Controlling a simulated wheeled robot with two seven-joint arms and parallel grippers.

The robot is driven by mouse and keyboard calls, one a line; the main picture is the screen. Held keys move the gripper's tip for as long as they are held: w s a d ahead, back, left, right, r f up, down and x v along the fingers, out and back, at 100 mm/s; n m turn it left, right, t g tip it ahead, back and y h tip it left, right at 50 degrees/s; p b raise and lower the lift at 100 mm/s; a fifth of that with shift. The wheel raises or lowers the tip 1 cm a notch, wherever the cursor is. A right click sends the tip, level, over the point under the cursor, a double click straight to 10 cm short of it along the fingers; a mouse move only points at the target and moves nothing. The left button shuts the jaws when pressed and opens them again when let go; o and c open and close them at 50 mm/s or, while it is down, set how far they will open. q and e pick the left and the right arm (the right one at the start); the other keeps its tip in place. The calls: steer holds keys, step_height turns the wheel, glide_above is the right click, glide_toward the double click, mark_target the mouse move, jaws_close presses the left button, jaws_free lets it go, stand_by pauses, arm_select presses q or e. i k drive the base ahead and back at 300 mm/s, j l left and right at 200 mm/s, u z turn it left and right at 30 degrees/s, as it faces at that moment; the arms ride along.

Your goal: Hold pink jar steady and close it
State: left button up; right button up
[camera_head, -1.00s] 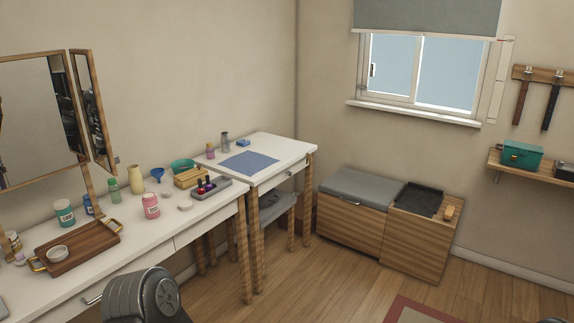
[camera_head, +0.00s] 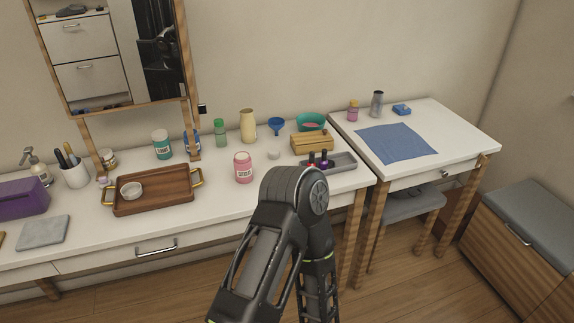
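The pink jar (camera_head: 243,168) stands upright on the white vanity top, right of the wooden tray. It has a pale label, and its top looks open, though it is too small to be sure. A small whitish round piece (camera_head: 273,154) lies on the counter just right of and behind the jar; it may be the lid. One of my dark arms rises from the bottom centre, with its bent joint in front of the counter, right of the jar. No gripper fingers show, and nothing is seen touching the jar.
A teal jar (camera_head: 161,145), green bottle (camera_head: 220,132), cream vase (camera_head: 248,126) and blue funnel (camera_head: 276,126) stand behind. A grey tray (camera_head: 333,162) with nail polish is right.

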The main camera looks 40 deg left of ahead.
mark_target(242, 161)
steer(key=i+l+u, duration=0.1)
steer(key=i+u, duration=0.3)
steer(key=i+l+u, duration=0.25)
steer(key=u, duration=0.2)
steer(key=i+l+u, duration=0.65)
steer(key=l+u, duration=0.15)
steer(key=i+l+u, duration=0.15)
steer(key=l, duration=0.2)
steer(key=i+l+u, duration=0.15)
steer(key=l, duration=0.2)
steer(key=k, duration=0.05)
